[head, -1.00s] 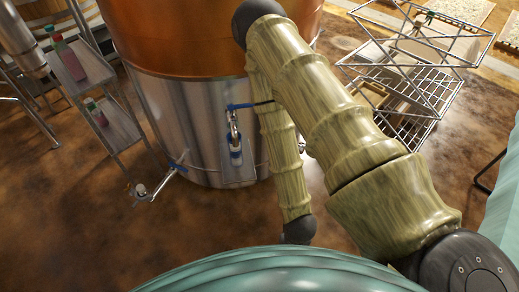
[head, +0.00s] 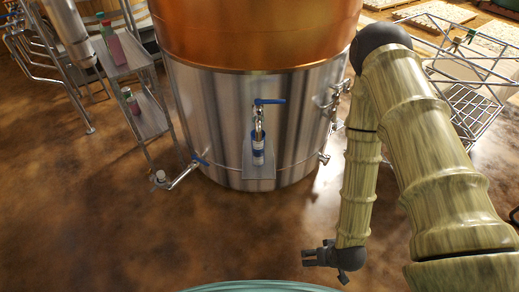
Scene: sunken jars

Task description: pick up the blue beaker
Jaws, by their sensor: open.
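The blue beaker (head: 258,151) stands small and upright on a narrow metal shelf (head: 259,175) on the front of a large steel and copper tank. It is right under a tap (head: 259,119) with a blue lever; its lower part looks blue, with a paler band. My gripper (head: 306,257) is low in the head view, below and to the right of the beaker and well apart from it. It points left, open and empty, over the brown floor.
The tank (head: 210,115) fills the middle, with a blue-handled outlet pipe (head: 190,172) low on its left and fittings (head: 335,98) on its right. A rack with bottles (head: 132,101) stands left; a wire frame (head: 470,105) stands right. The floor in front is clear.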

